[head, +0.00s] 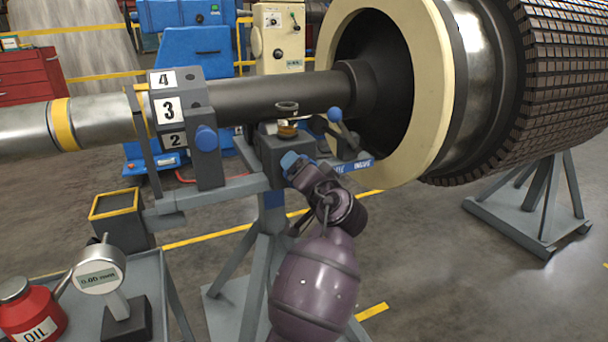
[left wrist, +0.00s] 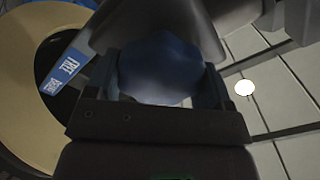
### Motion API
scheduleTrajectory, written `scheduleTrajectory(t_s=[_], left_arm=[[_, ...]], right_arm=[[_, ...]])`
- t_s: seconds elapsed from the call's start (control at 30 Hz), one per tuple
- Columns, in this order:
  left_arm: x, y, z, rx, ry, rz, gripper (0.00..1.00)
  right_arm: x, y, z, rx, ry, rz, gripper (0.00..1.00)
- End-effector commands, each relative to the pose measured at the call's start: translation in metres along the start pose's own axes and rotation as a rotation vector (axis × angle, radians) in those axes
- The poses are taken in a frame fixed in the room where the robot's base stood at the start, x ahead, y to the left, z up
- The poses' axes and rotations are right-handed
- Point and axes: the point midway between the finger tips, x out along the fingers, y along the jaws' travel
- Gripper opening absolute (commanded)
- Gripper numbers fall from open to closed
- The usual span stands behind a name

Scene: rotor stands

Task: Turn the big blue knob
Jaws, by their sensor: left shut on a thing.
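The big blue knob (head: 290,159) is on the front of the grey stand head under the dark shaft. In the left wrist view the blue lobed knob (left wrist: 155,72) fills the space between my two fingers. My left gripper (head: 300,168) is shut on it, with one finger on each side. The wrist and purple forearm reach up to it from the bottom of the head view. Part of the knob is hidden by the gripper. My right gripper is in neither view.
A blue ball-ended lever (head: 334,115) and a blue label plate (head: 357,165) are just right of the knob. Another blue knob (head: 206,138) is on the numbered block at left. A dial gauge (head: 100,270) and red oil can (head: 30,312) stand at lower left.

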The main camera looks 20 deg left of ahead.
Motion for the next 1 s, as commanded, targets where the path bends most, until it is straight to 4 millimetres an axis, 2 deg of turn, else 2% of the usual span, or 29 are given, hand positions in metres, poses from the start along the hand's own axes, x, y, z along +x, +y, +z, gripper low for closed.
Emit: scheduleTrajectory(t_s=[0.13, 0.4, 1.0], left_arm=[[0.0001, 0.0028, 0.0025, -0.098, -0.002, 0.003, 0.51], [-0.0002, 0.0010, 0.0012, -0.216, 0.000, 0.002, 0.51], [-0.0002, 0.0000, 0.0005, -0.256, 0.000, 0.001, 0.51]], right_arm=[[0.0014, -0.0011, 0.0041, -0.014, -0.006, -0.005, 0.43], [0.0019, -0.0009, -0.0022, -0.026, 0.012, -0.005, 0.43], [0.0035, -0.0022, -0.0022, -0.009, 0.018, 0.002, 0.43]])
